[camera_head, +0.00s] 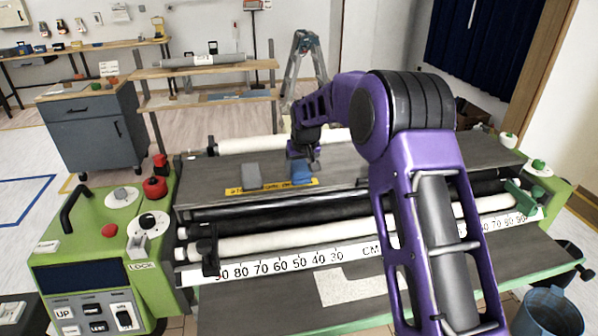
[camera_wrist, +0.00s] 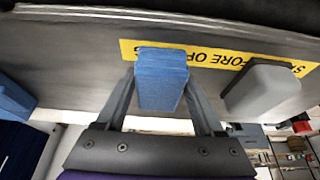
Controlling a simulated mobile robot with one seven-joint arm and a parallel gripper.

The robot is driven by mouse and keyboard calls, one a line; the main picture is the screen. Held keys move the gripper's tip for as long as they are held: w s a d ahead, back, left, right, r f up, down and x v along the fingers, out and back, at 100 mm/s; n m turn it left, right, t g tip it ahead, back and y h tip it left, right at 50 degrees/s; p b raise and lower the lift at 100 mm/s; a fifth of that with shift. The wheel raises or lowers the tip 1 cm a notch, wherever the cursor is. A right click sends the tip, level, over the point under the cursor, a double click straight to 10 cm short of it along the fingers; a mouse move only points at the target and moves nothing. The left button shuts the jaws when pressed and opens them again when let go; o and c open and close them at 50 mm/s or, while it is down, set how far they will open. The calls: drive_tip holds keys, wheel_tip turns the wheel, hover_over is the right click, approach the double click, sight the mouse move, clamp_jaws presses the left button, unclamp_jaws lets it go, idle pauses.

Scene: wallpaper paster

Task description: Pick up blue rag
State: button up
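The blue rag (camera_head: 301,174), a folded block, shows on the grey table top over the yellow warning strip, right of the grey rag. My gripper (camera_head: 304,156) is at the blue rag, just behind and above it in the head view. In the wrist view, the blue rag (camera_wrist: 161,80) lies between the two spread fingers of my gripper (camera_wrist: 161,72), one on each side. The fingertips are partly hidden beside the rag, so I cannot tell whether they press on it.
A grey rag (camera_head: 251,175) sits close by on the yellow strip (camera_head: 278,187); it also shows in the wrist view (camera_wrist: 262,88). Rollers and a ruler (camera_head: 290,261) run along the machine's front. A green control panel (camera_head: 112,240) stands at left, a bucket (camera_head: 547,313) at lower right.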

sight(300, 168)
drive_tip(key=c, duration=0.5)
drive_tip(key=shift+r, duration=0.1)
wheel_tip(300, 168, up, 10)
drive_tip(key=shift+f+p, duration=0.1)
drive_tip(key=shift+p, duration=0.2)
